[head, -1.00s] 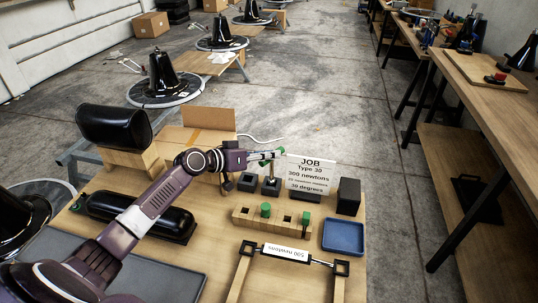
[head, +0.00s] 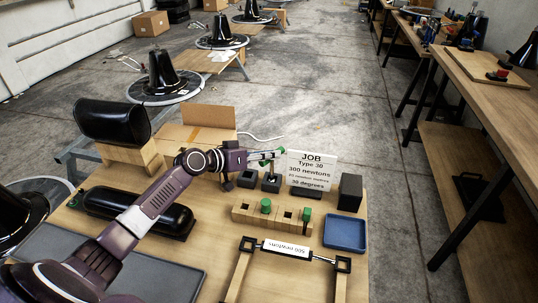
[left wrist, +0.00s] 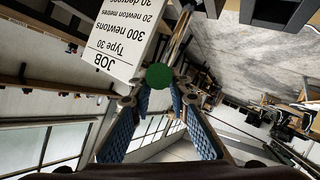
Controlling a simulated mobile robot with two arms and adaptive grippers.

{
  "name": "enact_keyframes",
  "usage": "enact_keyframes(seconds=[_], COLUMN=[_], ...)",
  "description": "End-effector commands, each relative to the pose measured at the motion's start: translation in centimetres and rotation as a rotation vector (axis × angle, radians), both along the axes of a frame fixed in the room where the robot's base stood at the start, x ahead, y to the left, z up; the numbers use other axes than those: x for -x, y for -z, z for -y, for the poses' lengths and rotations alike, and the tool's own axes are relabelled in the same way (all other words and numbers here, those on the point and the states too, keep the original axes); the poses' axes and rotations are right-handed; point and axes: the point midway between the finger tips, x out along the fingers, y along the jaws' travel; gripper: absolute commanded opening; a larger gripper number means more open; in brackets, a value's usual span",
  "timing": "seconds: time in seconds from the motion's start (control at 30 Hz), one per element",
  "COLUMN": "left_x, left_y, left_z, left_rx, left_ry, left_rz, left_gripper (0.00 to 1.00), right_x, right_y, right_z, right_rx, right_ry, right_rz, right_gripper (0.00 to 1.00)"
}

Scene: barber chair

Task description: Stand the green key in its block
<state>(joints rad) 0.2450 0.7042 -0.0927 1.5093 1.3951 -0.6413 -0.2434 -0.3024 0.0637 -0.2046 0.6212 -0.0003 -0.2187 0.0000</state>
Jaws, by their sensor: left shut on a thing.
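My left gripper (head: 268,155) reaches in from the left above the back of the bench, in front of the JOB sign. It is shut on a green-topped key, whose round green head (left wrist: 159,76) shows between the blue-padded fingers in the left wrist view. A thin metal shaft shows below the gripper, over a small black block (head: 271,185); I cannot tell whether it touches. A wooden block (head: 246,214) with square holes stands nearer, with green-topped pieces (head: 266,205) in it and at its right end (head: 306,214). My right gripper is not in view.
The JOB sign (head: 311,170) stands just right of the gripper, with a black box (head: 350,192) beyond it. Another black block (head: 247,179) is at the left.

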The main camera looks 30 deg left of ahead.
Motion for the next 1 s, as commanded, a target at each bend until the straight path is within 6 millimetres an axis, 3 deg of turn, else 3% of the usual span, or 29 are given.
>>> enact_keyframes(seconds=[0.2, 0.23, 0.4, 0.6, 0.77, 1.0], left_x=[0.0, 0.0, 0.0, 0.0, 0.3, 2.5], left_y=[-0.1, -0.1, -0.1, 0.0, 0.0, -0.9], left_z=[0.0, 0.0, 0.0, 0.0, -0.1, -1.2], left_rx=[0.001, 0.001, 0.001, 0.000, -0.001, -0.005], left_ry=[0.000, 0.000, 0.000, 0.000, 0.000, 0.001], left_rz=[0.002, 0.002, 0.002, 0.001, -0.002, -0.001], left_gripper=[0.00, 0.18, 0.36, 0.37, 0.37, 0.37], right_x=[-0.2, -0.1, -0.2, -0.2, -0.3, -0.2], right_y=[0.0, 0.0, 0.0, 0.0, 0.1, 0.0], right_z=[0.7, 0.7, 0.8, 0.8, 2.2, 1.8], right_rx=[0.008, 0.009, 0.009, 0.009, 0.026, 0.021], right_ry=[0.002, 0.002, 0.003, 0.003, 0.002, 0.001], right_rz=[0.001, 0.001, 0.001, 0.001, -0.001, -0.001], right_gripper=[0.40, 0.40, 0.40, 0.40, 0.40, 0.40])
